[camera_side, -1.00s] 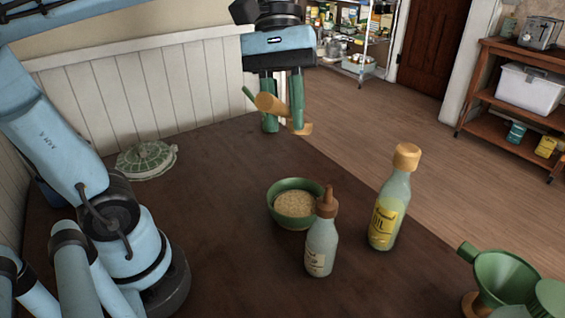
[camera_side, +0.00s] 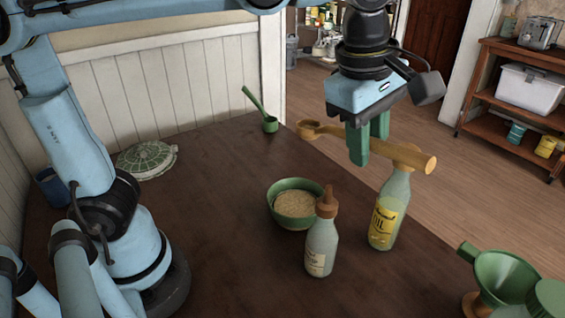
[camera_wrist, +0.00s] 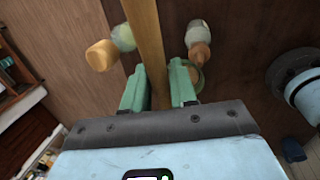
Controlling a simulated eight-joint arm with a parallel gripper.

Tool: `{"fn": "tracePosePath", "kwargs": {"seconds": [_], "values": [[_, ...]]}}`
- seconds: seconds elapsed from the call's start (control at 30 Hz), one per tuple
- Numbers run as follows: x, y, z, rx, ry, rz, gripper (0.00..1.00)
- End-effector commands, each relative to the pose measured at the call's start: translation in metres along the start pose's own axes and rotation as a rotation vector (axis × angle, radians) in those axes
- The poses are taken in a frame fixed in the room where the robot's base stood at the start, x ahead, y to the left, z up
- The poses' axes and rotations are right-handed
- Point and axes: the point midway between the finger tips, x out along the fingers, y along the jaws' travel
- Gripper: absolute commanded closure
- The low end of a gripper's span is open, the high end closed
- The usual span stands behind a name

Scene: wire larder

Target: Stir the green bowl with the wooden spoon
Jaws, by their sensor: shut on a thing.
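My gripper (camera_side: 368,145) is shut on the wooden spoon (camera_side: 415,157) and holds it roughly level above the table. The spoon's round head points left in the side view and its thick handle end points right. The spoon also runs up between the fingers in the wrist view (camera_wrist: 148,40). The green bowl (camera_side: 287,216), filled with something pale and grainy, stands on the table in front of and below my gripper in the side view. In the wrist view the bowl is mostly hidden behind a finger and a bottle.
An oil bottle (camera_side: 388,215) stands right of the bowl; the spoon's handle overlaps its cap in the side view. A smaller brown-topped bottle (camera_side: 321,248) stands close before the bowl. A green ladle (camera_side: 269,124), a domed green object (camera_side: 147,158) and a green funnel (camera_side: 502,278) lie farther out.

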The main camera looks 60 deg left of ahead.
Motion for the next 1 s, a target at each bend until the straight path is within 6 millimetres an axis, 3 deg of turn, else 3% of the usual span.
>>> {"fn": "tracePosePath", "kwargs": {"seconds": [0.2, 0.4, 1.0], "values": [[0.041, -0.008, -0.002, 0.009, 0.035, -0.001, 1.0], [0.06, -0.012, -0.003, 0.011, 0.052, 0.001, 1.0], [0.047, -0.009, -0.016, -0.045, -0.214, -0.01, 1.0]]}}
